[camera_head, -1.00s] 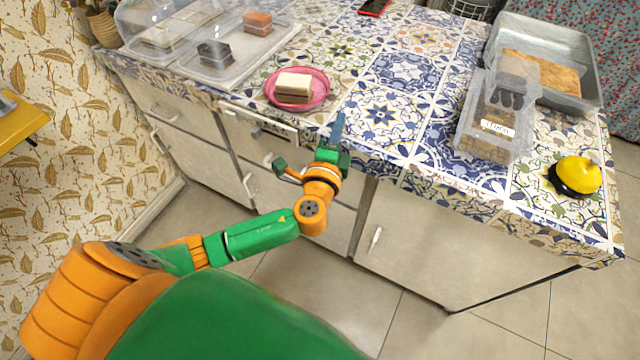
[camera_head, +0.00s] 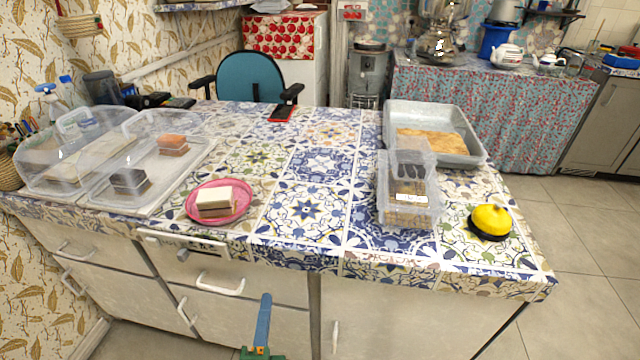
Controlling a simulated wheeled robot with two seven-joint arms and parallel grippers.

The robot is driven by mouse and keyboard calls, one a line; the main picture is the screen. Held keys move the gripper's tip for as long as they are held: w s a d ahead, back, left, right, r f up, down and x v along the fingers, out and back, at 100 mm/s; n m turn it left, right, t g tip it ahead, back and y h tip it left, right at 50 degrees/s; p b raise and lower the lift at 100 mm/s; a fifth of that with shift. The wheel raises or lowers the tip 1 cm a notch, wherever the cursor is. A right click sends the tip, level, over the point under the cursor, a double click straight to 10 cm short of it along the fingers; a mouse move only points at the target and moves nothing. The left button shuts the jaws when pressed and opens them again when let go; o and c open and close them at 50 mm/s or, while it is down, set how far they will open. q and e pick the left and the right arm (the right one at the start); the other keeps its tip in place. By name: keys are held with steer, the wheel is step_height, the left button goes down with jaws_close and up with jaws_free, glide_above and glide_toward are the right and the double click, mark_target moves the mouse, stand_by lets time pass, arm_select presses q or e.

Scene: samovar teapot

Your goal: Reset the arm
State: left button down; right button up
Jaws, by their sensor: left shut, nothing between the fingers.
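My left gripper (camera_head: 263,325) shows at the bottom of the head view, in front of the counter's drawers and below its top. Its blue fingers are together and hold nothing. Most of my left arm is out of the frame. My right gripper is not in view. On the tiled counter (camera_head: 300,212) above it, a pink plate (camera_head: 240,203) bears a layered cake slice (camera_head: 214,201). The gripper is apart from the plate and the counter.
Clear-lidded cake boxes (camera_head: 80,150) stand at the counter's left. A plastic box (camera_head: 408,190), a grey tray (camera_head: 470,150) and a yellow-and-black object (camera_head: 490,222) are at the right. A blue chair (camera_head: 250,78) stands behind. A samovar (camera_head: 438,40) and white teapot (camera_head: 508,56) are on the far table.

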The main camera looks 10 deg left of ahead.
arm_select(q)
step_height(320, 180, down, 17)
steer(key=s+a+g, duration=0.1)
steer(key=a+g, duration=0.1)
steer(key=g, duration=0.3)
steer(key=s+a+f+n+g+h, duration=0.1)
steer(key=s+a+f+n+g, duration=0.2)
steer(key=s+f, duration=0.45)
steer(key=s+a+f+n+g+h, duration=0.1)
steer(key=s+f+n+g, duration=0.3)
steer(key=f, duration=0.6)
steer(key=s+d+f+n+g+h+p, duration=0.1)
steer(key=s+f+n+g, duration=0.1)
steer(key=s+n, duration=0.35)
steer(key=s+f+n+g+p, duration=0.1)
steer(key=s+f+n+g, duration=0.1)
steer(key=s, duration=0.7)
step_height(320, 180, up, 13)
steer(key=w+p, duration=0.1)
steer(key=p, duration=1.1)
steer(key=shift+r+m, duration=0.2)
steer(key=shift+m, duration=0.15)
